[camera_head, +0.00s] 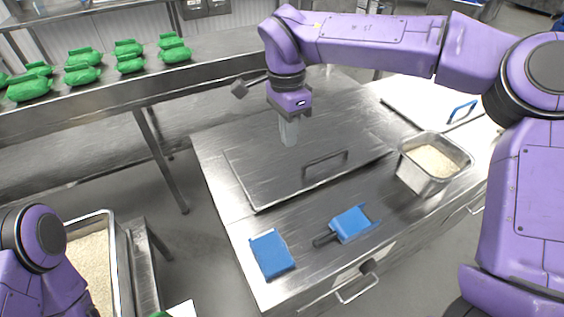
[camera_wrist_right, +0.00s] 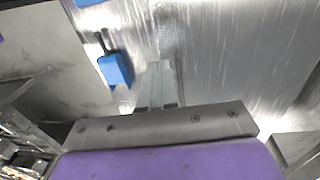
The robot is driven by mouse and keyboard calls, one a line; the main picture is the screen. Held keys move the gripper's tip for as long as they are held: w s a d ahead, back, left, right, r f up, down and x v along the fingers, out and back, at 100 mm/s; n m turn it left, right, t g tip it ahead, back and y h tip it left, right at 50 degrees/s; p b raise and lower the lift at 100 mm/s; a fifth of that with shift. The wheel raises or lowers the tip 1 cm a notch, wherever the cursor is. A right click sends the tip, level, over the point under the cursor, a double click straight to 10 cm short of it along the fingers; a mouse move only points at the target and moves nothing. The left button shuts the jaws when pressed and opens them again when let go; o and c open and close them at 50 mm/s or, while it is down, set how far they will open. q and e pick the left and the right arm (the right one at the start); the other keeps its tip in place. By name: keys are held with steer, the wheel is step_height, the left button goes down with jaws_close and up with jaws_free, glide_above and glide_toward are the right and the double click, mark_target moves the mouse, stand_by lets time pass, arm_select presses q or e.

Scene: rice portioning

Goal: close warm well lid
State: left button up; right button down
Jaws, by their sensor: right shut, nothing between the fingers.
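The warm well lid (camera_head: 250,178) is a flat steel panel with a bar handle (camera_head: 324,163). It lies flat on the steel counter, with no visible gap at its front edge. My right gripper (camera_head: 289,132) points down over the lid, behind and left of the handle, apart from the handle. Its fingers are shut and empty; they also show in the right wrist view (camera_wrist_right: 158,85), above brushed steel. Whether the fingertips touch the lid I cannot tell. My left arm shows at the lower left, but its gripper is out of view.
A blue scoop (camera_head: 350,224) and a blue block (camera_head: 271,254) lie on the counter's front. A steel pan of rice (camera_head: 416,178) stands at the right. Several green bags (camera_head: 82,75) sit on the back shelf. A rice bin (camera_head: 117,262) is at lower left.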

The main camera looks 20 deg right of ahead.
steer(key=p, duration=0.1)
glide_above(292, 194)
steer(key=f, duration=1.2)
steer(key=shift+w+f, duration=0.1)
steer(key=shift+w, duration=0.25)
steer(key=shift+s+f, duration=0.2)
steer(key=shift+f, duration=0.25)
arm_select(q)
steer(key=shift+s+r, duration=0.3)
steer(key=shift+r, duration=0.5)
arm_select(e)
steer(key=shift+w+f, duration=0.15)
steer(key=shift+f, duration=0.05)
